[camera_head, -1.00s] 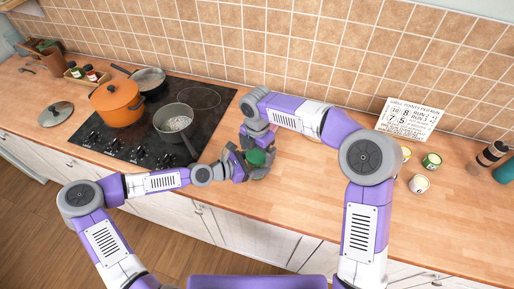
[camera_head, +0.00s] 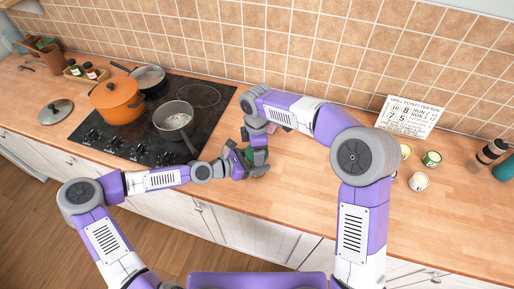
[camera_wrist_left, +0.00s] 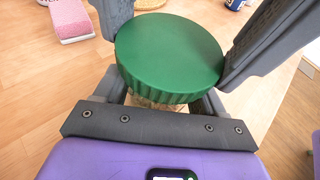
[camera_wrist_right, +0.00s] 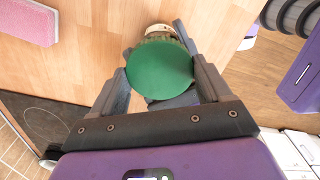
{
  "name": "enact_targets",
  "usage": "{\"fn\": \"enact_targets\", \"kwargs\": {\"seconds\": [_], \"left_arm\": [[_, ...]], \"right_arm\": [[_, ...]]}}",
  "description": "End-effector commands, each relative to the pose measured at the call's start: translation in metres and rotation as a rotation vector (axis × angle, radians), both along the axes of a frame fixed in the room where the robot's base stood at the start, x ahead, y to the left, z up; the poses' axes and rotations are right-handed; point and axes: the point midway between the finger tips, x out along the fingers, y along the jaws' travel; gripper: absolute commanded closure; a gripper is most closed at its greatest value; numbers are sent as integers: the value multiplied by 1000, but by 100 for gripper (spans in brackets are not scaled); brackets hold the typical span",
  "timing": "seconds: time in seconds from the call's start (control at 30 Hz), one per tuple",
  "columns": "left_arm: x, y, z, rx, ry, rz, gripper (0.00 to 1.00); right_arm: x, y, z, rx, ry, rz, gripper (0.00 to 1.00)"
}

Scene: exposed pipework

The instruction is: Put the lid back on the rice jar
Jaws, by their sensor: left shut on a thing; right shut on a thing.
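The green lid (camera_wrist_left: 170,52) covers the top of the rice jar (camera_wrist_left: 152,103); only a sliver of the jar shows under the lid's ridged edge. The right wrist view shows the lid (camera_wrist_right: 160,69) from above, between the fingers of my right gripper (camera_wrist_right: 160,85), which is shut on it. My left gripper (camera_wrist_left: 160,100) is shut on the jar below the lid; its fingertips are mostly hidden. In the head view the lid (camera_head: 258,155) is small and partly covered by the grippers. I cannot tell whether the lid is fully seated.
A cooktop (camera_head: 150,150) with an orange pot (camera_head: 117,101) and a grey saucepan (camera_head: 173,121) lies to the left. A pink block (camera_wrist_left: 70,18) lies near the grippers. Small cans (camera_head: 419,181) stand at the right.

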Motion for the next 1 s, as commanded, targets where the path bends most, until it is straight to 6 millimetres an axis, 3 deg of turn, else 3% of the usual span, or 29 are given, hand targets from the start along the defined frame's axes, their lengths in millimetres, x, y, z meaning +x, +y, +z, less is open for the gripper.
{"fn": "enact_targets", "kwargs": {"seconds": [0.1, 0.23, 0.6, 0.63, 0.7, 0.8, 1.0], "left_arm": [[-1, -1, 0, 1, -1, -3, 100], [-1, -1, 0, 1, -1, -3, 100], [-1, -1, 0, 0, -1, -4, 100], [-1, -1, 0, 0, -1, -4, 100], [-1, -1, 0, 0, 0, -4, 100], [-1, -1, 0, 0, 0, -3, 100], [0, 0, 0, -1, -1, 1, 100]], "right_arm": [[0, 1, 1, 1, -3, -207, 59], [0, 1, 0, 2, -3, -355, 59], [1, 1, 0, 3, -3, -408, 59], [1, 1, 0, 3, -3, -408, 21], [1, 1, 0, 3, -3, -408, 11], [0, 1, 0, 3, -1, -407, 0], [-1, 2, 0, 2, 3, -404, 0]]}}
